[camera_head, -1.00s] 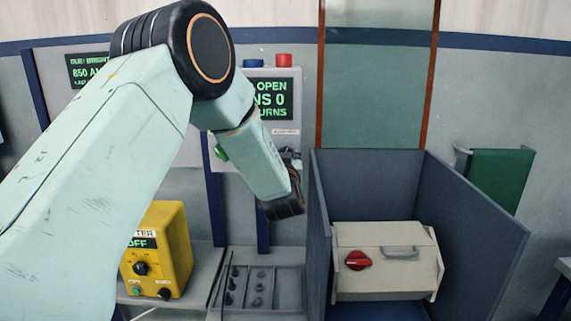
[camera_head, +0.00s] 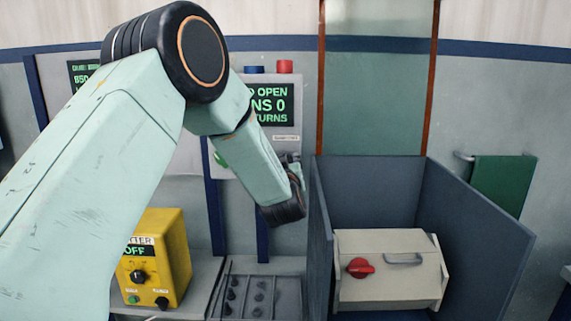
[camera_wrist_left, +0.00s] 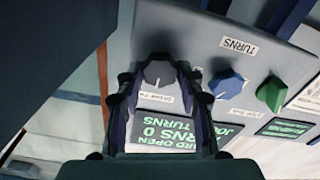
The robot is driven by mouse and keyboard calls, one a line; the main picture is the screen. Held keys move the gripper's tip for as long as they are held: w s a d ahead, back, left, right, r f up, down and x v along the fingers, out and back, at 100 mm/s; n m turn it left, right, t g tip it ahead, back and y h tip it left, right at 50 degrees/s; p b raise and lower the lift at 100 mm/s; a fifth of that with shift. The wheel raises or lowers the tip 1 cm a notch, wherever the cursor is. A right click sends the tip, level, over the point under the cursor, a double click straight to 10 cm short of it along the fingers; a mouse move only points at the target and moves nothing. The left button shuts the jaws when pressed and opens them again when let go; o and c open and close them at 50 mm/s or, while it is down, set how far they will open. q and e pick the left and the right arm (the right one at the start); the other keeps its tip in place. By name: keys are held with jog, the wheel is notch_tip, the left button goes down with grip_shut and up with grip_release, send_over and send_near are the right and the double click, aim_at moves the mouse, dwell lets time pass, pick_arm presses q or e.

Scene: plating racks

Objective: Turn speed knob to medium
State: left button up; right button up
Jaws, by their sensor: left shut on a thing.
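The grey knob (camera_wrist_left: 158,72) is on the control panel (camera_wrist_left: 205,45) in the left wrist view, with a small label beside it too small to read. My left gripper (camera_wrist_left: 158,84) is shut on this knob, one finger on each side. In the head view my left arm reaches the wall panel (camera_head: 286,140), and its wrist hides the knob. My right gripper is not in view.
A blue knob (camera_wrist_left: 226,83) labelled TURNS and a green knob (camera_wrist_left: 270,94) sit close beside the grey one. A yellow box (camera_head: 165,250) reads OFF. A blue-walled bay (camera_head: 475,235) holds a beige box (camera_head: 385,290) with a red knob (camera_head: 360,268).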

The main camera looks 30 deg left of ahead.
pick_arm(q)
jog(key=o, duration=0.8)
jog(key=shift+f, duration=0.2)
jog(key=o, duration=0.4)
jog(key=shift+w+a, duration=0.1)
jog(key=shift+w, duration=0.15)
jog(key=shift+s, duration=0.1)
jog(key=v, duration=1.2)
jog(key=shift+s+r, duration=0.1)
jog(key=shift+s, duration=0.05)
